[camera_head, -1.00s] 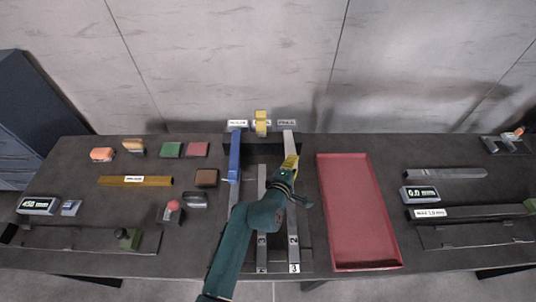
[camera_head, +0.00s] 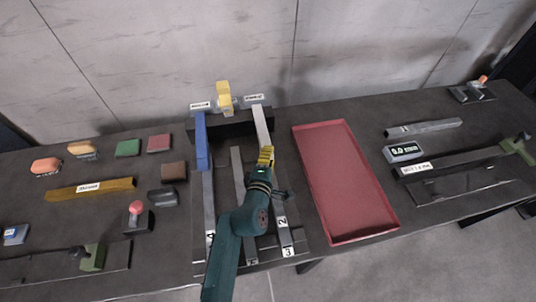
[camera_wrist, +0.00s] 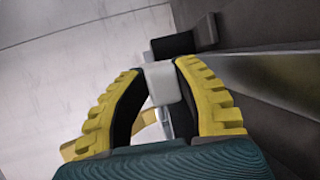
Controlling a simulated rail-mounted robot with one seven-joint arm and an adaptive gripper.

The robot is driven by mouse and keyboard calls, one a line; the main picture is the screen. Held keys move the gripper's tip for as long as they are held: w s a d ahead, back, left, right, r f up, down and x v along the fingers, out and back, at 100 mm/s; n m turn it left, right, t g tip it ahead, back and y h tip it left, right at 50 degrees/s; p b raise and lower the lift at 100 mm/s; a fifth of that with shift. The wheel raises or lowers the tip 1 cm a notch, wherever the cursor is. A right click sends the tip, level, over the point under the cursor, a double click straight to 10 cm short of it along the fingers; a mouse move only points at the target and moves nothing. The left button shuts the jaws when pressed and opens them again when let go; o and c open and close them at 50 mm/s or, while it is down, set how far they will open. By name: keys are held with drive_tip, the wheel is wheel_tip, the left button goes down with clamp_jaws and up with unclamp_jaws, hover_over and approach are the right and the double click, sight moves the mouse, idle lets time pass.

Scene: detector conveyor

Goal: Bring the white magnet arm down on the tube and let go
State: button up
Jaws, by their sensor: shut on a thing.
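The white magnet arm (camera_head: 262,124) extends from the dark block at the back of the rack toward me, in line with the right-hand grey tube (camera_head: 283,222). My gripper (camera_head: 266,152) is shut on the near end of the white arm. In the wrist view the yellow fingers (camera_wrist: 158,70) close around its pale end (camera_wrist: 163,84). The white arm lies low, much like the blue arm (camera_head: 201,142) over the left tube (camera_head: 209,195). My gripper hides where the arm meets the tube, so I cannot tell whether they touch.
A yellow arm (camera_head: 224,98) stands raised between the blue and white ones. A middle grey tube (camera_head: 239,170) lies beside my arm. A red tray (camera_head: 345,185) is close on the right. Coloured blocks and a brown bar (camera_head: 91,189) lie left; a gauge display (camera_head: 403,151) stands right.

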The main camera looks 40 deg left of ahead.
drive_tip(key=shift+d+f, duration=0.1)
drive_tip(key=shift+f, duration=0.25)
drive_tip(key=o, duration=0.8)
drive_tip(key=shift+c, duration=0.2)
drive_tip(key=shift+o, duration=1)
drive_tip(key=shift+r, duration=0.15)
drive_tip(key=v, duration=1.2)
